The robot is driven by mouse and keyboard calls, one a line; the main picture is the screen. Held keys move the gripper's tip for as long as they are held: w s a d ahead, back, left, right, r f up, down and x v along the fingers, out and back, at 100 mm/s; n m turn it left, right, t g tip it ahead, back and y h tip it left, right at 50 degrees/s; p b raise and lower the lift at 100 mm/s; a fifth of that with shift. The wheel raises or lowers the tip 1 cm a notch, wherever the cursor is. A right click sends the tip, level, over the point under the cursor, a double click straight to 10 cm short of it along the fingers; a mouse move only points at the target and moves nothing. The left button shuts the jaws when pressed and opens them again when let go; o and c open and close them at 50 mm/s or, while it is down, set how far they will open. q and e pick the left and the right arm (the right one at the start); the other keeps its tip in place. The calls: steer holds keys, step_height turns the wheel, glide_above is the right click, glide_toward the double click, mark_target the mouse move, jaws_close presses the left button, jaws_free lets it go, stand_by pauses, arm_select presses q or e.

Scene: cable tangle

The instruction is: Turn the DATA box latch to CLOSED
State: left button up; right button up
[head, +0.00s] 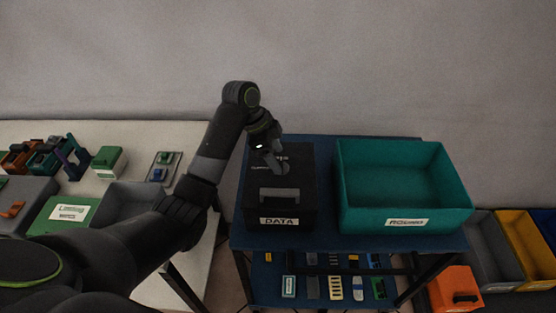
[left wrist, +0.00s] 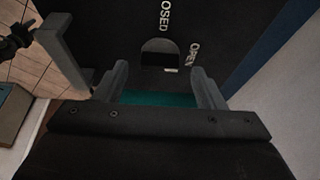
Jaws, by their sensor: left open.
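The black DATA box (head: 256,205) stands on the blue table, with a white DATA label (head: 280,221) and a grey handle (head: 279,195) on it. My left gripper (head: 276,163) is over the rear part of its lid, open. In the left wrist view its two fingers (left wrist: 158,88) are apart above the box's black lid (left wrist: 115,35). White lettering reading OPEN (left wrist: 195,54) and a partly cut-off "OSED" (left wrist: 165,16) flank a dark rounded shape (left wrist: 160,52). A teal strip (left wrist: 158,99) shows between the fingers; I cannot tell whether it is the latch. My right gripper is out of view.
A teal bin (head: 405,210) stands right beside the box on the blue table (head: 325,228). A pale table (head: 203,240) on the left holds trays and small parts. A lower shelf carries several small items. Grey and yellow bins and an orange box (head: 455,288) are at right.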

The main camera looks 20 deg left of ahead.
mark_target(281, 165)
arm_select(q)
steer(key=shift+x, duration=1)
steer(key=c, duration=1)
steer(key=shift+s+r+p, duration=0.1)
steer(key=shift+r+p, duration=0.05)
steer(key=shift+p, duration=0.45)
steer(key=n+t+y+p, duration=0.1)
steer(key=n+p, duration=0.2)
steer(key=p, duration=0.1)
steer(key=n+t+y+p, duration=0.1)
steer(key=n+p, duration=0.3)
steer(key=p, duration=0.1)
steer(key=n+t+p, duration=0.1)
steer(key=n+p, duration=0.3)
steer(key=p, duration=0.1)
steer(key=shift+s+d+r+y, duration=0.15)
steer(key=shift+s+d+y, duration=0.15)
steer(key=shift+y, duration=0.1)
steer(key=n+y+p, duration=0.1)
steer(key=n+p, duration=0.1)
steer(key=n, duration=0.1)
steer(key=shift+w+d+n+p, duration=0.1)
steer(key=shift+d+n+p, duration=0.05)
steer(key=shift+n+p, duration=0.2)
steer(key=shift+f+n+y+p, duration=0.2)
steer(key=shift+n+y+p, duration=0.5)
steer(key=shift+n, duration=0.85)
